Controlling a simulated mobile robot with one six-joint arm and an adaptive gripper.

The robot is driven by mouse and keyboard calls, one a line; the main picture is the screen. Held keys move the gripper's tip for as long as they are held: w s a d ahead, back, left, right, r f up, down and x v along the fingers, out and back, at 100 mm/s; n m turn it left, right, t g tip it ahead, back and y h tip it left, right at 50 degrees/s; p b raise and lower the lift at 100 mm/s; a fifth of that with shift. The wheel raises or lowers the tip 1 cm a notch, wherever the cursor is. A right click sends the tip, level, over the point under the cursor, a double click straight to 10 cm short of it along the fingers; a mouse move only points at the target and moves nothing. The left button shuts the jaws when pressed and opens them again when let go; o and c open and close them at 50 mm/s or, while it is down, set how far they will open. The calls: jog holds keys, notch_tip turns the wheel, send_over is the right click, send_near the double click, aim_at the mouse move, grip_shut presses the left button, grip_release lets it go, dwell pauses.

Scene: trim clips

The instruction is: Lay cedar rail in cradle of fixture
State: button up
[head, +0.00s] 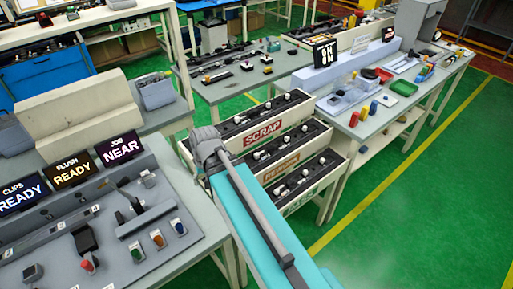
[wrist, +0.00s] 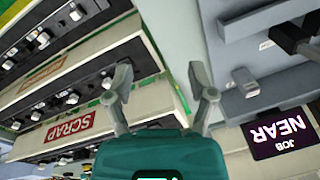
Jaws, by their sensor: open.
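My gripper (wrist: 162,82) is open in the wrist view, its two grey fingers wide apart with nothing between them. In the head view my teal arm reaches up from the bottom, and its fingers cannot be made out. The grey fixture panel (head: 120,262) lies on the left bench in the head view, with a dark bar-like part, knobs and coloured buttons. Part of this panel (wrist: 240,105) also shows at the right of the wrist view, beside the fingers. I cannot pick out a cedar rail or a cradle for certain in either view.
Displays (head: 75,174) read CLIPS READY, FLUSH READY and JOB NEAR. A tiered rack of bins with a SCRAP label (head: 263,134) stands beyond the arm. A right-hand bench (head: 365,128) holds trays and small parts. Green floor (head: 420,215) is clear at right.

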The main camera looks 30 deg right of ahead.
jog(key=s+a+r+n+p, duration=0.1)
jog(key=s+a+r+n+h, duration=0.1)
jog(key=n, duration=0.1)
jog(key=shift+a+r+g+p, duration=0.2)
jog(key=shift+r+g+p, duration=0.15)
jog(key=shift+g, duration=0.05)
jog(key=shift+c, duration=1)
